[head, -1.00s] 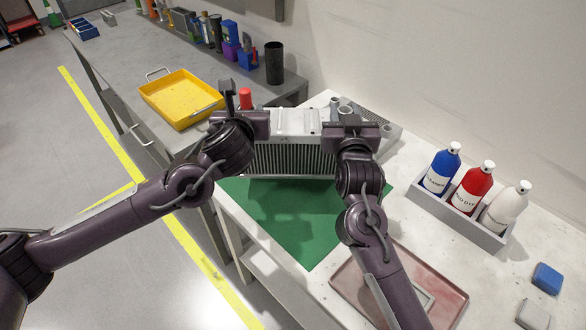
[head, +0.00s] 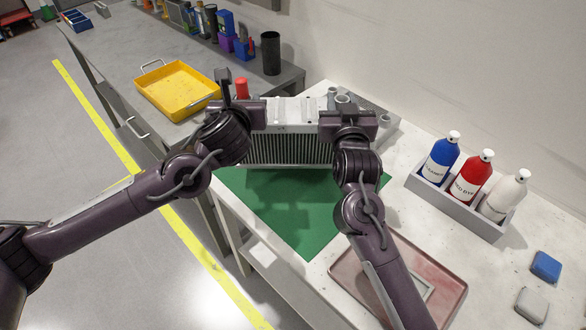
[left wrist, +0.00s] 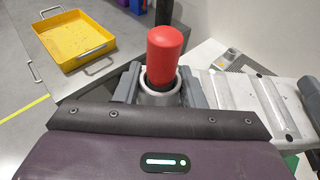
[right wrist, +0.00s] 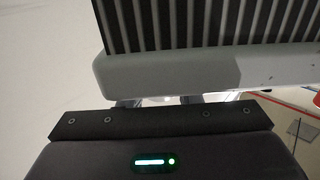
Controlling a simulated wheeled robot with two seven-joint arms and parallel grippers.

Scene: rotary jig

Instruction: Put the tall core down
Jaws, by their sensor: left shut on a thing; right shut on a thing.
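The tall core (head: 290,149) is a grey finned block with pale end tanks, held upright between my two grippers. Its fins and a pale tank (right wrist: 190,75) fill the upper right wrist view. My left gripper (head: 243,110) is shut on the core's left end; in the left wrist view its fingers (left wrist: 160,90) close around a grey neck with a red cap (left wrist: 165,55). My right gripper (head: 347,118) is shut on the core's right end; its fingertips are mostly hidden. The core's lower edge appears at the far part of the green mat (head: 290,215); I cannot tell whether it touches.
A pinkish tray (head: 440,265) lies at the front right of the white table. A grey caddy (head: 455,202) holds three bottles. A grey fixture with pipe stubs (head: 375,110) stands behind the core. A yellow tray (head: 180,88) is on the side bench. The near mat is bare.

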